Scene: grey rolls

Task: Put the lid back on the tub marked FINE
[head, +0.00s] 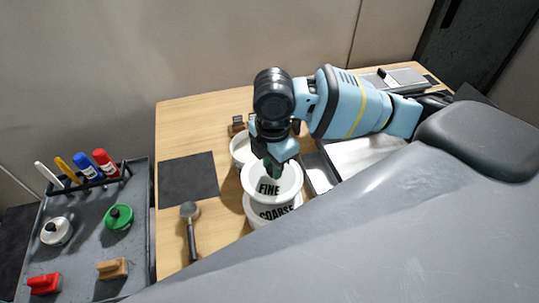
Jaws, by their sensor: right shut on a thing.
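My right gripper (274,168) reaches in from the right, points down and is shut at a white round lid (289,176). The black lettering FINE shows just below the fingertips; I cannot tell whether it is on the lid or on a tub wall under it. A white tub marked COARSE (272,213) lies just in front, its upper part covered by the FINE piece. Another white tub (240,148) stands behind to the left, partly hidden by my gripper. Whether the lid touches a tub is unclear. My left gripper is not in view.
A dark mat (188,180) and a scoop-like tool (190,230) lie on the wooden table (185,115), left of the tubs. A pale tray (350,158) is at right. A grey cart (85,255) at left holds markers, round knobbed pieces and blocks. My grey body hides the lower right.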

